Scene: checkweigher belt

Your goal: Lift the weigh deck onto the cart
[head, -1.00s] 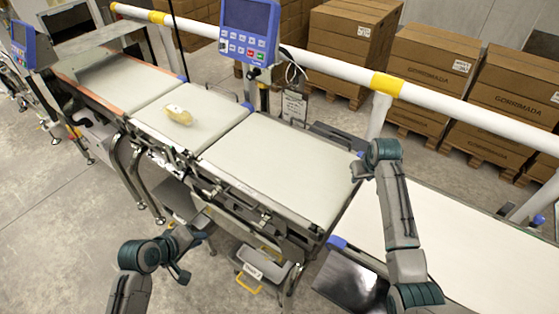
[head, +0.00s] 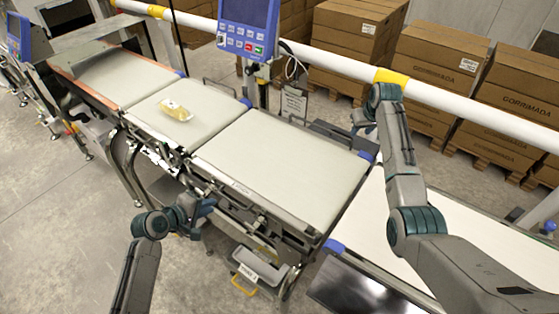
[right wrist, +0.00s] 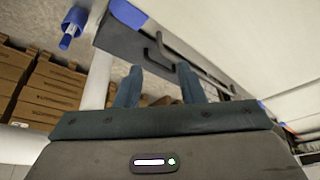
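The weigh deck, which I take to be the large pale belt section (head: 280,165) in the middle of the head view, sits level in the line. A dark handle (head: 304,124) shows on its far edge. My left gripper (head: 204,217) is open and empty beside the deck's near side, apart from it. My right gripper (head: 358,122) is beyond the deck's far right corner. In the right wrist view its fingers (right wrist: 158,78) are apart with nothing between them, and dark handles (right wrist: 158,55) show just past them. I cannot make out the cart for certain.
A yellowish pack (head: 175,110) lies on the neighbouring belt (head: 205,98). A blue display (head: 248,28) stands behind the line, by a white and yellow rail (head: 335,63). A white surface (head: 450,230) and a dark panel (head: 345,287) are at right. Stacked cartons (head: 435,70) stand behind.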

